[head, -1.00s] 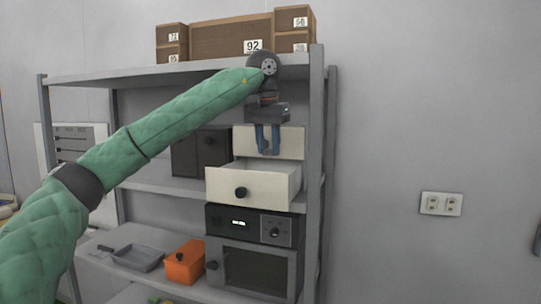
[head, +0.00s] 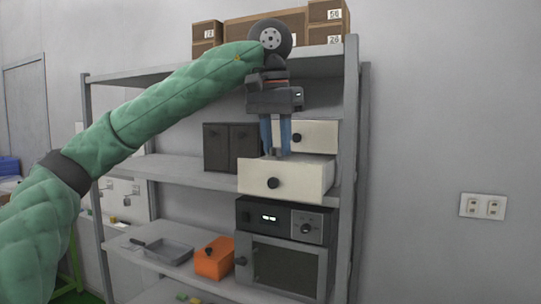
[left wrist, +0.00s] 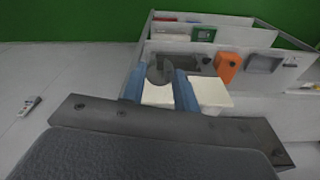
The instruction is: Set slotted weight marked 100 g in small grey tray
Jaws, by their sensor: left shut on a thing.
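My left gripper (head: 277,152) points down in front of the cream drawer unit, its blue fingers overlapping the lower drawer in the head view. In the left wrist view a dark grey disc, the slotted weight (left wrist: 160,71), sits between the fingertips, and the gripper is shut on it. Its marking cannot be read, and I cannot make it out in the head view. The small grey tray (head: 167,251) lies on a lower shelf, left of the orange box; it also shows in the left wrist view (left wrist: 264,64). My right gripper is not in view.
The lower cream drawer (head: 310,181) sticks out from the shelf rack. An orange box (head: 214,258) stands between the tray and a black oven (head: 285,268). Dark cabinets (head: 229,147) stand on the middle shelf. A rack post (head: 350,180) is at right.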

